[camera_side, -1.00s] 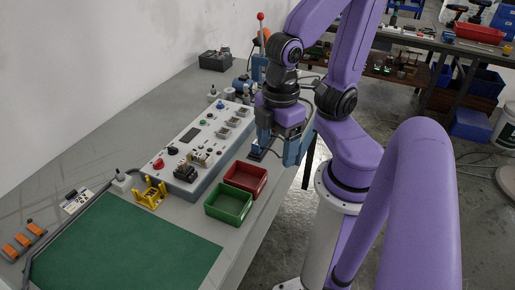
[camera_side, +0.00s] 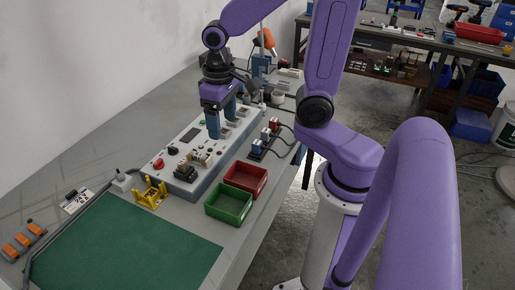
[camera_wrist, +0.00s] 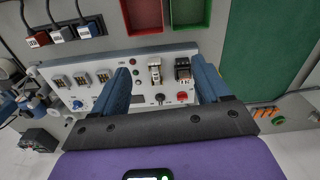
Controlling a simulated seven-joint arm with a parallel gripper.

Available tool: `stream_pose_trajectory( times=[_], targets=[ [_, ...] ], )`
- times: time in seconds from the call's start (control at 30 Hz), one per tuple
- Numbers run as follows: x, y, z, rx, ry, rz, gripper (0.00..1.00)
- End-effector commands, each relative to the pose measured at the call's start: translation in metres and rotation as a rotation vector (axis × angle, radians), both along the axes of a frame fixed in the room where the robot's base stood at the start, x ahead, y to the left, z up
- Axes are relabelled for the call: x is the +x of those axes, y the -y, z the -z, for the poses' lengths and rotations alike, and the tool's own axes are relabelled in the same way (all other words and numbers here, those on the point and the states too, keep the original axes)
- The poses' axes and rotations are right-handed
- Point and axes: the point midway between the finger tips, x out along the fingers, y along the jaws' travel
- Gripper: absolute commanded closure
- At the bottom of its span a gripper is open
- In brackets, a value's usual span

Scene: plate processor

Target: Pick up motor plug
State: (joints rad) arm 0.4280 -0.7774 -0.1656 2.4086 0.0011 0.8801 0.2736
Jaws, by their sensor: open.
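Three plugs with white labels and dark cables stand in a row on a black holder. In the side view they are the near plug (camera_side: 257,146), the middle plug (camera_side: 265,134) and the far red plug (camera_side: 274,123). In the wrist view the row is at the upper left: a red plug (camera_wrist: 36,40), a middle plug (camera_wrist: 62,34) and a bluish-grey plug (camera_wrist: 88,30). The labels are too small to read, so I cannot tell which is the motor plug. My gripper (camera_side: 222,120) is open and empty above the control panel, left of the plugs; its blue fingers also show in the wrist view (camera_wrist: 161,72).
The control panel (camera_side: 183,152) carries sockets, knobs and a red button. A red tray (camera_side: 262,187) and a green tray (camera_side: 246,212) sit in front of it. A yellow stand (camera_side: 151,194) is left of the panel. The green mat (camera_side: 130,250) is bare.

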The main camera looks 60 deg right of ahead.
Motion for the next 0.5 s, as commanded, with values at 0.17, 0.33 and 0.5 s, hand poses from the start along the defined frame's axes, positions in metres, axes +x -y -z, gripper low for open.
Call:
stream_pose_trajectory(
  times=[0.17,0.33,0.5],
  targets=[
    [0.020,0.017,0.001,0.000,-0.002,0.203,0.24],
    [0.032,0.035,0.003,0.000,-0.005,0.391,0.24],
    [0.040,0.055,0.005,0.001,-0.007,0.580,0.24]
  ],
)
